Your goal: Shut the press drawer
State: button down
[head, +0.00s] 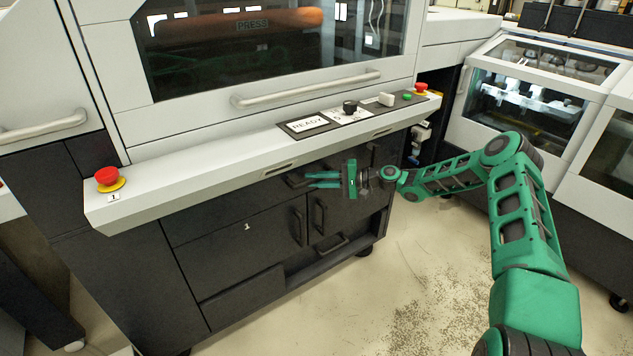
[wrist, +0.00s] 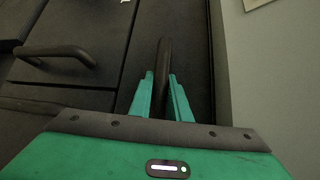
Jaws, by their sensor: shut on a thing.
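The press (head: 270,85) is a large light-grey and dark machine with a window and a sloped ledge. Under the ledge, its dark front has a wide upper drawer front (head: 215,212); I cannot tell whether it stands out from the body. My green gripper (head: 309,180) reaches left under the ledge. In the wrist view, a dark bar handle (wrist: 164,52) lies between the two fingers of my gripper (wrist: 162,82), which are shut on it. The gripper partly hides the handle and the front behind it in the head view.
A second bar handle (wrist: 58,52) shows left in the wrist view. Red stop buttons (head: 107,176) and a control panel (head: 330,119) sit on the ledge above. Another glazed machine (head: 540,90) stands right. The floor (head: 410,265) in front is clear.

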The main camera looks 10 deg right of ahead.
jog(key=shift+w+f, duration=0.15)
jog(key=c, duration=1.6)
grip_release()
jog(key=shift+w+a, duration=0.1)
jog(key=shift+c, duration=0.2)
jog(key=shift+d, duration=0.25)
jog(key=v, duration=1)
jog(key=shift+d, duration=0.15)
